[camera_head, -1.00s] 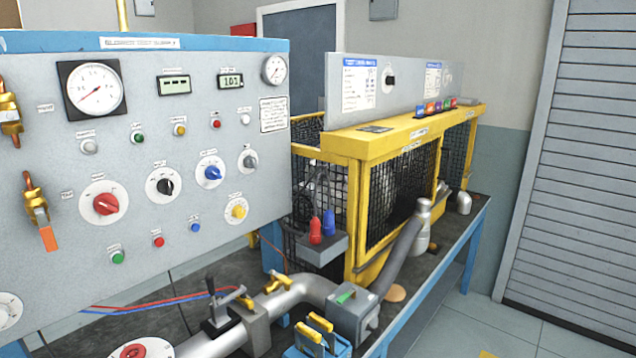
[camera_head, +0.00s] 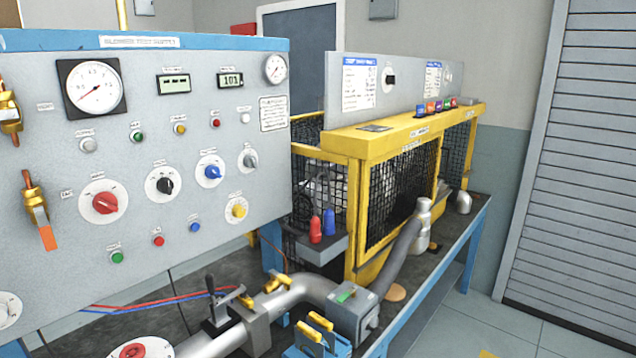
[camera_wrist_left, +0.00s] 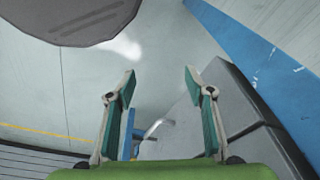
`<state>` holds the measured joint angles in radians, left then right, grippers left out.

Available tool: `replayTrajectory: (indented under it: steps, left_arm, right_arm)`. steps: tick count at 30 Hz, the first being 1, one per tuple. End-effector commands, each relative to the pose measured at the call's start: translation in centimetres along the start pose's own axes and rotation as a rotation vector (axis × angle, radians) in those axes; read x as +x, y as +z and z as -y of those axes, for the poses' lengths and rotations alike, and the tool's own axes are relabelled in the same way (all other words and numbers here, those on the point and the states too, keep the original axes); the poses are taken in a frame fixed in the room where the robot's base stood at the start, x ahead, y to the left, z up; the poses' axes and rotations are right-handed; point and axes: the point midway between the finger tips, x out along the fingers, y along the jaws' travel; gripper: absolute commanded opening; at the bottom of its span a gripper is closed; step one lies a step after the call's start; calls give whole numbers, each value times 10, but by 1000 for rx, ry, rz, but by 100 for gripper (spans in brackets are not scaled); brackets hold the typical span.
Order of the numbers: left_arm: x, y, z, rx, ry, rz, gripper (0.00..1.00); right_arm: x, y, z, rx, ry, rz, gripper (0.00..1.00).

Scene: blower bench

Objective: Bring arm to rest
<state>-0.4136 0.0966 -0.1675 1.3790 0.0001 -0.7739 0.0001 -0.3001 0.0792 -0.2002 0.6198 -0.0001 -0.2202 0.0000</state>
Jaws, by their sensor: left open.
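My left gripper (camera_wrist_left: 160,80) shows in the left wrist view, with its two teal-padded fingers spread apart. Nothing is between the fingertips. Past them are pale grey floor, a grey box-like surface (camera_wrist_left: 220,95) on the right and a blue beam (camera_wrist_left: 240,45). A dark rounded shape fills the upper left corner of that view, and I cannot tell what it is. Neither of my grippers nor arms shows in the head view. My right gripper is in neither view.
In the head view, a grey control panel (camera_head: 130,190) with gauges and knobs stands at the left. A yellow mesh cage (camera_head: 400,190) stands on the blue-legged bench (camera_head: 450,250). Grey piping (camera_head: 300,288) runs along the front. Open floor (camera_head: 500,310) lies at right, before a shutter (camera_head: 570,170).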

Motion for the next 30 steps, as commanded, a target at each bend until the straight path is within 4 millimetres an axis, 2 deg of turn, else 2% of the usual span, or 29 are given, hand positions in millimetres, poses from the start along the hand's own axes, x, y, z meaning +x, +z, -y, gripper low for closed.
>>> replayTrajectory:
  steps: [1, 6, 9, 13, 18, 30]
  left_arm:
    - [18, 19, -1, 3, 1, 18, 48]
    - [61, 80, -4, 10, 5, 52, 48]
    - [77, 114, -4, 14, 6, 67, 48]
    - [88, 148, -4, 19, 7, 82, 48]
    - [92, 169, -4, 22, 7, 89, 48]
    - [92, 171, -4, 22, 7, 90, 48]
  right_arm:
    - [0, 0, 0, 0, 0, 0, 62]
    - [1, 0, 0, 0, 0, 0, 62]
    - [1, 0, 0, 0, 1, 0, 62]
    - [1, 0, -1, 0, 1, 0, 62]
    - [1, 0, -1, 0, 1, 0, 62]
    - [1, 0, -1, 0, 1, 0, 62]
